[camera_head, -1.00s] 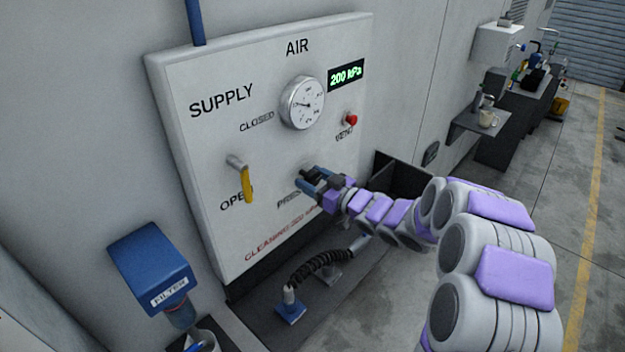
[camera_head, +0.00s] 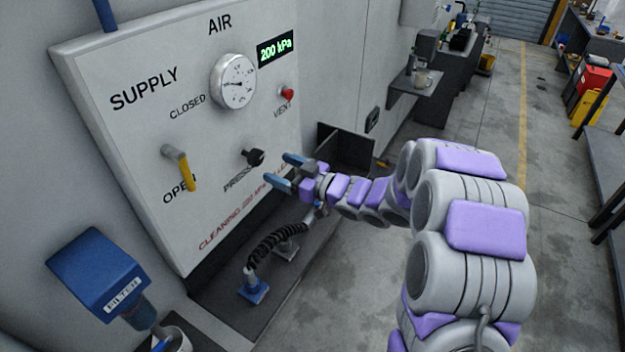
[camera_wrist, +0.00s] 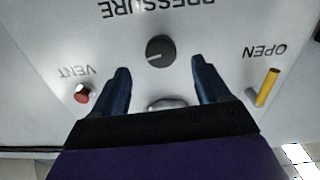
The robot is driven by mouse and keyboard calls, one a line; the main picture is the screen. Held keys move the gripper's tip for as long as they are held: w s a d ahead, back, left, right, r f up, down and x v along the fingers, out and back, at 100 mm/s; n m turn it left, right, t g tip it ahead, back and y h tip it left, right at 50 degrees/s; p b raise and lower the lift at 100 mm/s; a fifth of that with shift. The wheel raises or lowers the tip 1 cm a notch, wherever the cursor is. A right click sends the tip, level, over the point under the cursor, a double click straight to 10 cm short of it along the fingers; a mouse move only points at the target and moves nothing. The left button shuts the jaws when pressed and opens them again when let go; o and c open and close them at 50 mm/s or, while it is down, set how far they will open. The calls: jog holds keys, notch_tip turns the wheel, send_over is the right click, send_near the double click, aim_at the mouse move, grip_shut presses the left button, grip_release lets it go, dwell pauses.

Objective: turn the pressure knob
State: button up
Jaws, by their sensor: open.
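The black pressure knob (camera_head: 252,158) sticks out of the white air panel (camera_head: 225,130), above the word PRESSURE. In the wrist view the knob (camera_wrist: 160,51) shows whole, with a pale pointer line on its face. My gripper (camera_head: 279,170) is open and empty, just right of the knob and apart from it. In the wrist view my two blue fingers (camera_wrist: 160,80) stand apart with the knob beyond and between their tips. The gauge (camera_head: 233,82) sits above, and the green display (camera_head: 275,47) reads 200 kPa.
A yellow supply lever (camera_head: 187,172) points down toward OPEN at the left of the panel. A red vent button (camera_head: 287,93) is above right of the knob. A black coiled hose (camera_head: 278,241) and a blue filter unit (camera_head: 97,272) are below.

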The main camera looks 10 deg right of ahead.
jog(key=v, duration=0.8)
jog(key=shift+s+d, duration=0.25)
jog(key=shift+d, duration=0.1)
jog(key=w+d+f+m+t+h+b, duration=0.15)
jog(key=d+m+h, duration=0.25)
jog(key=d+h, duration=0.65)
jog(key=s+d+m+g+h, duration=0.4)
jog(key=s+d+h, duration=0.15)
jog(key=s, duration=0.25)
jog(key=s+a+f+m+g+b, duration=0.1)
jog(key=s+a+g, duration=0.2)
jog(key=s, duration=0.8)
jog(key=s+a+f+m+g+y, duration=0.1)
jog(key=s+a+g, duration=0.3)
jog(key=s, duration=0.7)
jog(key=s+a+f+m+g+b, duration=0.1)
jog(key=s+a+g, duration=0.2)
jog(key=s, duration=0.8)
jog(key=shift+a+f+y+b, duration=0.2)
jog(key=shift+a+y+b, duration=0.05)
jog(key=shift+y+b, duration=0.15)
